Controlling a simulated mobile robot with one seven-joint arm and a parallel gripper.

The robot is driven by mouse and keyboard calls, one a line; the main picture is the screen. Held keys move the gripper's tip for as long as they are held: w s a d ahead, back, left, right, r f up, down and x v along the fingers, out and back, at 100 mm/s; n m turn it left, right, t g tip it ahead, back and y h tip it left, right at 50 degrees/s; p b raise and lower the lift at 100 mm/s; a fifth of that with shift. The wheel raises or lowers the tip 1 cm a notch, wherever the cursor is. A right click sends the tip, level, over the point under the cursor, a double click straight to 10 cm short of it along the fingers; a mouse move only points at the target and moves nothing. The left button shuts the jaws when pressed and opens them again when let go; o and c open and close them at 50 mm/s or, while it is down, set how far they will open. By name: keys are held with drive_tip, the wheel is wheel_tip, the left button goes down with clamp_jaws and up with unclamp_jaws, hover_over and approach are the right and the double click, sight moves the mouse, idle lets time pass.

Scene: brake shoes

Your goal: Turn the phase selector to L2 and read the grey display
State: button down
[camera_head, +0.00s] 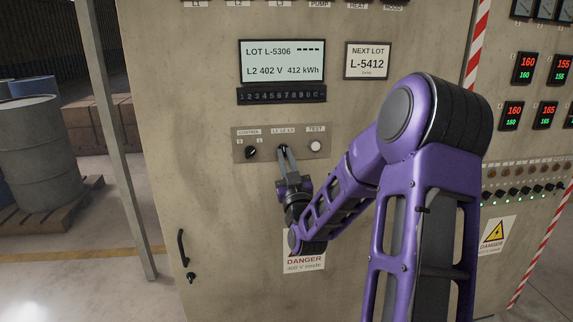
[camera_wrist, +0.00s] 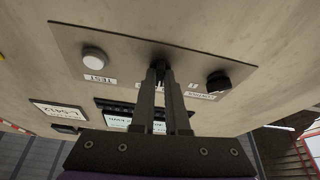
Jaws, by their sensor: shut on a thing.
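The phase selector (camera_wrist: 160,66) is a small black knob under the label "L1 L2 L3", in the middle of the control plate. My gripper (camera_head: 284,149) is shut on it, and its fingers (camera_wrist: 160,80) hide most of the knob. Which way the knob points cannot be told. The grey display (camera_head: 282,61) above reads "LOT L-5306 ----" and, below that, "L2 402 V 412 kWh". In the wrist view the display (camera_wrist: 122,123) is upside down and partly hidden behind my gripper.
On the same plate (camera_head: 240,155), the black CONTROL knob (camera_head: 251,152) is left of the selector and the white TEST button (camera_head: 315,146) right. A black key strip (camera_head: 282,95) lies under the display. A sign (camera_head: 367,61) reads "NEXT LOT L-5412". Blue-grey drums (camera_head: 38,150) stand far left.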

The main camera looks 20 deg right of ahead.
drive_tip(key=shift+r+m+h, duration=0.1)
drive_tip(key=shift+m+h, duration=0.3)
drive_tip(key=shift+m, duration=0.8)
drive_tip(key=c, duration=0.9)
unclamp_jaws()
drive_tip(key=shift+w+a, duration=0.1)
